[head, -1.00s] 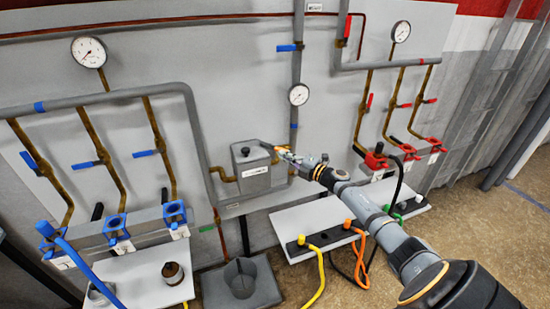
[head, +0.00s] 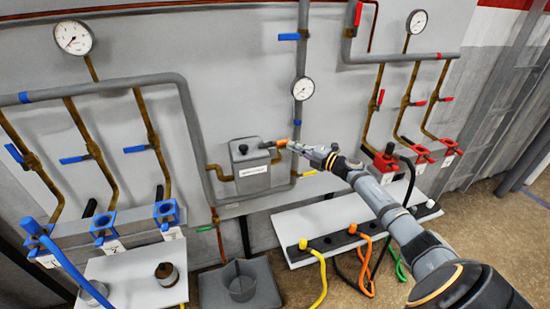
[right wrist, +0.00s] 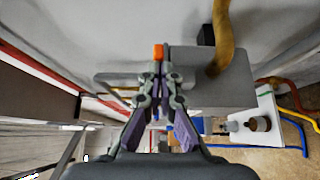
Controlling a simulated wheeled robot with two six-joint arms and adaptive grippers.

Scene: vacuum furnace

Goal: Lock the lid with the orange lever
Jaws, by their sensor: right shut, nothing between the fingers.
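The grey furnace box (head: 251,178) is mounted on the wall panel, with a flat grey lid (head: 247,150) and a small black knob on top. The lid looks closed. The orange lever (head: 281,143) sticks out at the lid's right edge; its orange end (right wrist: 158,51) also shows in the right wrist view. My right gripper (head: 291,146) reaches in from the right with its fingers shut and empty. In the right wrist view its fingertips (right wrist: 160,77) are right by the lever; I cannot tell whether they touch it. My left gripper is not in view.
Brown and grey pipes run around the box. Blue clamps (head: 104,223) stand at left, red clamps (head: 385,161) at right. A grey holder (head: 262,296) and a shelf with coloured cables (head: 320,226) lie below. Pressure gauges hang above.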

